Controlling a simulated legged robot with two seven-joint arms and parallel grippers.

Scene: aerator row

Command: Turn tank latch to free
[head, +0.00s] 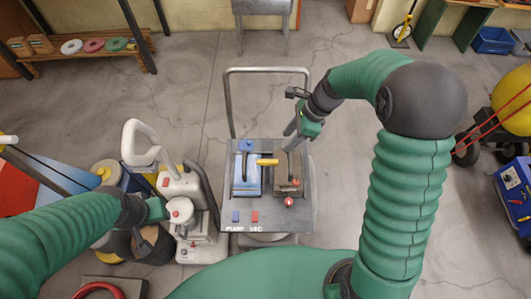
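A grey wheeled cart (305,217) stands in the middle, with a panel labelled PUMP and VAC. On its top, a blue plate (240,184) with a dark lever is at left and a dark brownish plate (281,187) at right. A yellow handle (267,162) lies crosswise between them. I cannot tell for sure which part is the tank latch. My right gripper (290,140) is over the panel's far right part, pointing down; its finger gap is unclear. My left gripper (155,232) is low at left, beside a white machine; its fingers are hard to make out.
The white machine (183,190) with a curved handle stands left of the cart. A tall metal push bar (230,100) rises behind the panel. A yellow ball-shaped tank (513,100) and a blue box (515,190) are at right. Bare concrete floor lies beyond the cart.

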